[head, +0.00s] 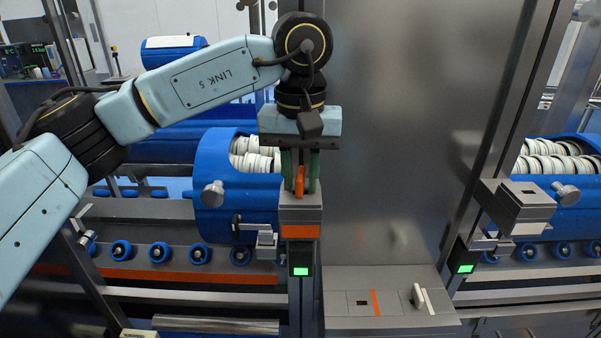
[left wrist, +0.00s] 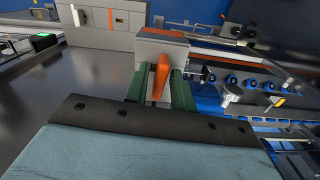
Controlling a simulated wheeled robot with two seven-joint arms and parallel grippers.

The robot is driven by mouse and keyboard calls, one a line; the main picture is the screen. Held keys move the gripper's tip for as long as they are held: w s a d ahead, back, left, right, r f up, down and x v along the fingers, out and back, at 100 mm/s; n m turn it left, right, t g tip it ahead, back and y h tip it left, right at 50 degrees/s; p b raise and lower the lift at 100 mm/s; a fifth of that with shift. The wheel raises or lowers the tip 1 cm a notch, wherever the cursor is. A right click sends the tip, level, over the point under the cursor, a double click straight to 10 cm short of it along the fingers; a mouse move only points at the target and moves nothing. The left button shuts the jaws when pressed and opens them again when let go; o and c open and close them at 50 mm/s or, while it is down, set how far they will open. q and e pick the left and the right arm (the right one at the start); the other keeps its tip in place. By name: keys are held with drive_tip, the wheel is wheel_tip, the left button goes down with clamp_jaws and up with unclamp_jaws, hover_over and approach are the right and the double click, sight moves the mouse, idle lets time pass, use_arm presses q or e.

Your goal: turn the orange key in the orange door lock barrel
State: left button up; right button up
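The orange key (head: 299,181) stands upright at the top of a grey lock barrel block (head: 301,203) with an orange label on its front. My left gripper (head: 300,172) comes down from above, with one green finger on each side of the key. In the left wrist view the key (left wrist: 161,78) lies between the green fingertips (left wrist: 160,82), pointing at the grey block (left wrist: 160,47). The fingers are close to the key; whether both press on it cannot be told. The key's lower end is hidden at the block. My right gripper is not in view.
A tall steel panel (head: 390,130) stands right of the block. Below it is a ledge with a white handle (head: 420,297) and an orange stripe. A second grey block (head: 520,207) is at right. Blue tubs (head: 240,190) holding white rings stand behind. Green lights glow on the posts.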

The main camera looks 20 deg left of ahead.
use_arm(q)
drive_tip(key=shift+o, duration=0.9)
